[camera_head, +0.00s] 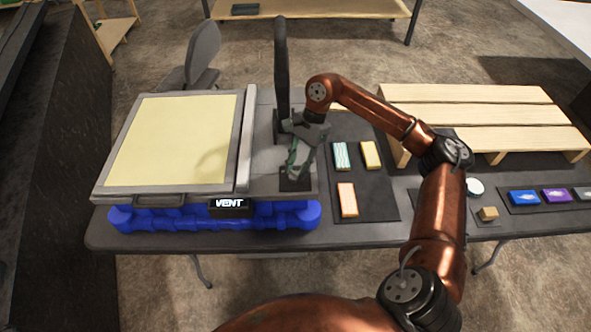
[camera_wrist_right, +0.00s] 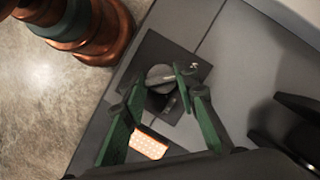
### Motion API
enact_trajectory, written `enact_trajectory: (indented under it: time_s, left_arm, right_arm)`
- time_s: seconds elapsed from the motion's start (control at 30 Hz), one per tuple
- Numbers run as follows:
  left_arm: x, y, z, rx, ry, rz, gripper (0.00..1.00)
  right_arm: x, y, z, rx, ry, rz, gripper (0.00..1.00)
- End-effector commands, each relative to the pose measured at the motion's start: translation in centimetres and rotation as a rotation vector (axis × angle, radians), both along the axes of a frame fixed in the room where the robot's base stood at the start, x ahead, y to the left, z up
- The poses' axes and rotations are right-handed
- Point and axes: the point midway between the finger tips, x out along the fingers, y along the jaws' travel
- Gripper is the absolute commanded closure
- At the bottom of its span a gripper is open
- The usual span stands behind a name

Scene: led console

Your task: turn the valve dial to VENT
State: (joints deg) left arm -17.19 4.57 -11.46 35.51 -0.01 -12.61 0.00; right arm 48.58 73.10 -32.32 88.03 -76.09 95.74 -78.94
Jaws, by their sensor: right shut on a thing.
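The valve dial is a round grey knob (camera_wrist_right: 159,75) on a dark square plate (camera_wrist_right: 181,108), seen in the right wrist view. In the head view the plate (camera_head: 296,184) sits at the console's front right corner, and the gripper hides the knob. My right gripper (camera_head: 294,168) comes down over it, its green fingers (camera_wrist_right: 159,84) on either side of the knob, shut on it. A pale mark shows on the plate; I cannot read which setting the knob points to. A black sign reading VENT (camera_head: 229,206) is on the console's front. My left gripper is not in view.
The grey console has a pale yellow panel (camera_head: 175,138) and a blue base (camera_head: 165,218). A tall black upright (camera_head: 281,65) stands behind the gripper. Several coloured blocks lie on a dark mat (camera_head: 376,206) to the right. A slatted wooden stand (camera_head: 475,115) is beyond.

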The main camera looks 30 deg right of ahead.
Motion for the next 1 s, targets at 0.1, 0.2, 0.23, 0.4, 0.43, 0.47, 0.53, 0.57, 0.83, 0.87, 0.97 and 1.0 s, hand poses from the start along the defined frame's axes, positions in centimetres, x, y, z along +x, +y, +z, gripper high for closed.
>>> enact_trajectory:
  time_s: [0.1,0.2,0.23,0.4,0.43,0.47,0.53,0.57,0.83,0.87,0.97,1.0]
  left_arm:
    - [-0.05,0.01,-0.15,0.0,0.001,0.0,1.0]
    - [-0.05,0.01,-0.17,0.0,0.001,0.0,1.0]
    - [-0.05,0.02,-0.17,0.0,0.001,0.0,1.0]
    - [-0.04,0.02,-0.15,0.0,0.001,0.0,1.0]
    - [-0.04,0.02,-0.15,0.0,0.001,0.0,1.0]
    - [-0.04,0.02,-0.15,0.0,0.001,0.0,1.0]
    - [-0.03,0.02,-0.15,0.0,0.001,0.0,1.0]
    - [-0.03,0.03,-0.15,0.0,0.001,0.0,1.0]
    - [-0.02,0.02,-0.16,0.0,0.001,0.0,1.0]
    - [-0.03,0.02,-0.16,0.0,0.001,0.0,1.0]
    - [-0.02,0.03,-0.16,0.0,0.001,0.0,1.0]
    - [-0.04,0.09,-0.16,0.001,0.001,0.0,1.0]
  right_arm:
    - [0.11,-0.08,0.07,-0.002,-0.004,0.015,0.97]
    - [0.1,-0.09,0.08,-0.002,-0.004,0.02,0.97]
    - [0.1,-0.08,0.1,-0.002,-0.004,0.021,0.97]
    - [0.1,-0.09,0.11,-0.002,-0.004,0.021,0.97]
    - [0.1,-0.09,0.11,-0.002,-0.004,0.021,0.97]
    - [0.1,-0.09,0.11,-0.002,-0.004,0.021,0.97]
    - [0.1,-0.08,0.11,-0.002,-0.004,0.021,0.97]
    - [0.1,-0.09,0.11,-0.002,-0.004,0.021,0.71]
    - [0.05,-0.04,0.04,-0.001,-0.001,0.021,0.55]
    - [0.05,-0.03,0.04,-0.001,-0.001,0.021,0.55]
    - [0.04,-0.03,0.03,-0.001,-0.001,0.021,0.55]
    - [0.04,-0.02,0.02,-0.001,0.0,0.022,0.55]
